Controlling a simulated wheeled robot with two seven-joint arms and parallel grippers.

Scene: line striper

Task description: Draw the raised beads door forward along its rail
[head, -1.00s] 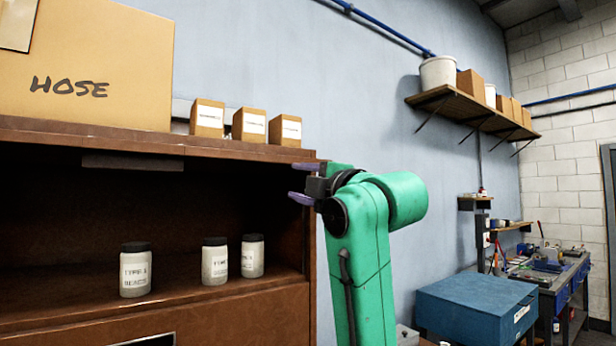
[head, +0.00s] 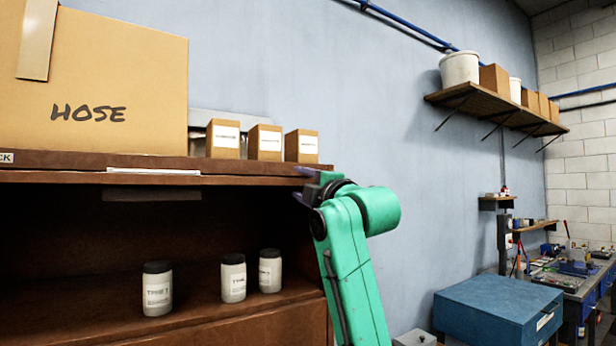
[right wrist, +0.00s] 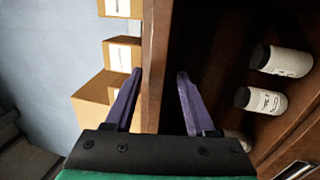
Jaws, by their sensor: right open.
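The raised beads door is hard to make out; a dark strip (head: 150,194) under the cabinet's top board, above the open jar compartment, may be its front edge or pull. My right gripper (head: 303,183) is at the right end of that top board (head: 60,168), at the cabinet's front. In the right wrist view my right gripper (right wrist: 155,88) is open, its two purple fingers on either side of the brown board edge (right wrist: 154,60). Whether they touch it I cannot tell. Several jars are not in its grasp. My left gripper is out of view.
White jars with black lids (head: 157,288) stand inside the open compartment. A HOSE carton (head: 110,85) and small labelled boxes (head: 264,143) stand on the cabinet top. A blue chest (head: 498,308) and a wall shelf (head: 490,100) are to the right.

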